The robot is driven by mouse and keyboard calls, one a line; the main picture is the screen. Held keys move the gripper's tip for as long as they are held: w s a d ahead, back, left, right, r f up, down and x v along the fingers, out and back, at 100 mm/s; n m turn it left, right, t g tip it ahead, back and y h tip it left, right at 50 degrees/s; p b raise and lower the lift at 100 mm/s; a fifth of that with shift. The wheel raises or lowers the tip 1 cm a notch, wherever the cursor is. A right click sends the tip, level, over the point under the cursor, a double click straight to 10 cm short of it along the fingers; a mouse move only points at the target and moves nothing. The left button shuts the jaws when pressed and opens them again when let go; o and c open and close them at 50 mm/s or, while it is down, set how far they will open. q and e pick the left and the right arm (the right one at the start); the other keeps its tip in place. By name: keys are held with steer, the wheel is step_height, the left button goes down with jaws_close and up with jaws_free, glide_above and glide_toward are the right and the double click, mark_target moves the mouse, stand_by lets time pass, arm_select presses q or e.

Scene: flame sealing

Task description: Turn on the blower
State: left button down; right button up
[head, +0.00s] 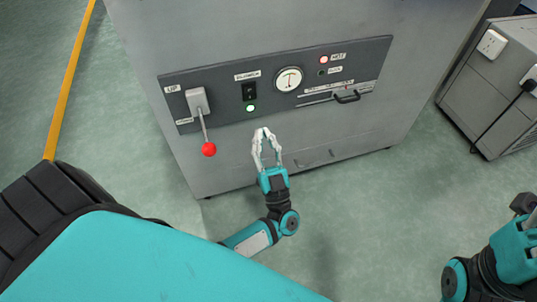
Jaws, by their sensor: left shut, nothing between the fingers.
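The grey machine's dark control panel (225,92) faces me. A black rocker switch (249,91) sits on it under a small label too small to read surely; a pale, whitish-green lamp (250,108) is just below the switch. I cannot tell which way the switch is set. My left gripper (262,133) is shut and empty. In the picture it is below the panel, a little right of the switch, with its fingers pointing up toward the panel. It appears apart from the switch. My right arm (515,250) shows at the lower right; its fingers are not visible.
A lever with a red knob (209,149) hangs at the panel's left. A grey cabinet (500,85) stands at far right. The green floor between is clear.

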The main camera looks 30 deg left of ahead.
arm_select(q)
steer(key=shift+f+v, duration=0.3)
steer(key=shift+v, duration=2.45)
steer(key=shift+w+a+r, duration=0.1)
steer(key=shift+w+a, duration=0.1)
